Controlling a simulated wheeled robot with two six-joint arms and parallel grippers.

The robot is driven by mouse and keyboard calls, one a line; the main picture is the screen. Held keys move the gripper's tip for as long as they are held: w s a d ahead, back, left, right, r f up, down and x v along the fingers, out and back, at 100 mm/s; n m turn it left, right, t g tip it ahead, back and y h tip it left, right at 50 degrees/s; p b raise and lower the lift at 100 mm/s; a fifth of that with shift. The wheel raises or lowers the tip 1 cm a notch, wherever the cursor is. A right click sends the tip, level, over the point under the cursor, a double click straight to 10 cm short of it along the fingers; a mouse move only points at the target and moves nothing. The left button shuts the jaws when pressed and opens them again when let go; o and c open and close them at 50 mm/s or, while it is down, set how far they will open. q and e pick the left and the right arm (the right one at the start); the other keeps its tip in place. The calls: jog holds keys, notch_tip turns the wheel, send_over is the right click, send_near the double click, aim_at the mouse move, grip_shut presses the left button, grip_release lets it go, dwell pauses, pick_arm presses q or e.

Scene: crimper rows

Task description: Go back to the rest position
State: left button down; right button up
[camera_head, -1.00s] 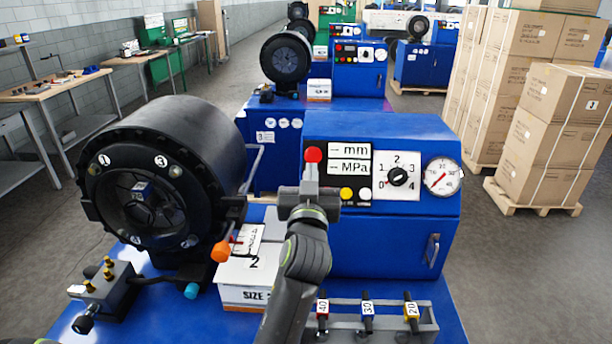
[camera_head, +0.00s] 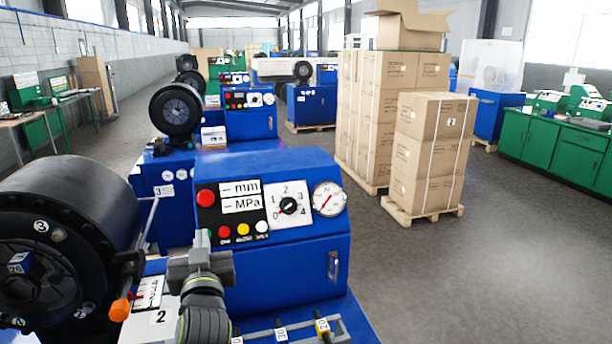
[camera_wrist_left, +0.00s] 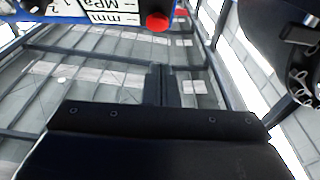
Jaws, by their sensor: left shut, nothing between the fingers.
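My left gripper (camera_head: 203,242) is shut and empty, its fingers pointing up in front of the blue crimper's control panel (camera_head: 242,209). The red button (camera_head: 206,197) is just above the fingertips in the picture, with a visible gap between them. In the left wrist view the shut fingers (camera_wrist_left: 162,85) stand upright against the roof, and the red button (camera_wrist_left: 157,22) shows upside down at the top, apart from them. My right gripper is not in view.
The black crimper head (camera_head: 75,215) stands left of my left arm, with an orange-tipped lever (camera_head: 121,309) close by. A white box (camera_head: 150,325) sits beside the arm. Stacked cartons (camera_head: 430,150) stand on a pallet at right. The floor (camera_head: 480,270) at right is clear.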

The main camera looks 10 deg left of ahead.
pick_arm(q)
jog(key=s+a+f+m+g+h, duration=0.1)
jog(key=s+a+f+g+h, duration=0.2)
jog(key=s+f, duration=0.65)
jog(key=s+a+f+g, duration=0.3)
jog(key=s+f+g, duration=0.25)
jog(key=f, duration=0.65)
jog(key=s+d+f+m+g+h, duration=0.1)
jog(key=s+f+m+g+h, duration=0.2)
jog(key=s, duration=0.8)
jog(key=s+d+f+g, duration=0.1)
jog(key=s+f+g, duration=0.2)
jog(key=s+f, duration=0.5)
notch_tip(320, 180, down, 24)
jog(key=s+a+r+g+b, duration=0.1)
jog(key=s+a, duration=0.1)
jog(key=s+d+f+g+b, duration=0.1)
jog(key=s+f, duration=1.3)
jog(key=f, duration=0.4)
jog(key=shift+s+d+h+b, duration=0.35)
jog(key=shift+d+h, duration=0.05)
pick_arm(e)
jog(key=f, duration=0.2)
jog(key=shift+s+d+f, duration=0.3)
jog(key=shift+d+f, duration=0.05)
